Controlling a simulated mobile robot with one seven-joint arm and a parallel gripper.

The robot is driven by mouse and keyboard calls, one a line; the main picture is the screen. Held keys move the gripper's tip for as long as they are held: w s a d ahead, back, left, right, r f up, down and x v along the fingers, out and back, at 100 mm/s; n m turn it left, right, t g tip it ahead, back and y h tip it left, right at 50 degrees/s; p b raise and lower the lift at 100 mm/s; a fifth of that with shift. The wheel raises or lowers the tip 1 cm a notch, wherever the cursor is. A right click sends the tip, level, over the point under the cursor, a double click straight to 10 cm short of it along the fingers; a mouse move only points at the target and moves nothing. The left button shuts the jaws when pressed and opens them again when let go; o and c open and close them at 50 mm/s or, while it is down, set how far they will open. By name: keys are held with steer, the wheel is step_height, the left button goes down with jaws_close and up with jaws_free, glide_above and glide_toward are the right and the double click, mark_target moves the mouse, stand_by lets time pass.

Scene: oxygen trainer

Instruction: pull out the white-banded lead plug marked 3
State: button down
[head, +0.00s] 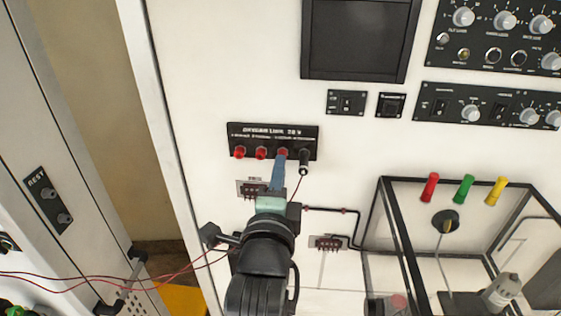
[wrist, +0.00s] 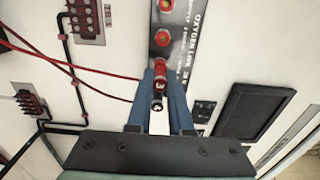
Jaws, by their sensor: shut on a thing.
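A black strip panel (head: 313,133) on the white wall carries a row of red sockets or plugs. My gripper (head: 282,156) has its blue fingers at the third red position from the left. In the wrist view, my gripper (wrist: 160,75) is shut on a red plug (wrist: 159,66), which is still at the panel. A black plug with a pale band (head: 303,160) sits at the panel's right end, just right of the fingers, with a thin red lead below. A dark plug end (wrist: 157,101) shows between the fingers in the wrist view.
Terminal blocks (head: 328,243) and black conduit (head: 358,232) lie below the panel. A clear-walled, black-framed box (head: 383,220) stands at the right. A dark screen (head: 357,38) is above. Red leads (wrist: 100,88) run left in the wrist view.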

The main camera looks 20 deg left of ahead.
steer(key=shift+v, duration=2.05)
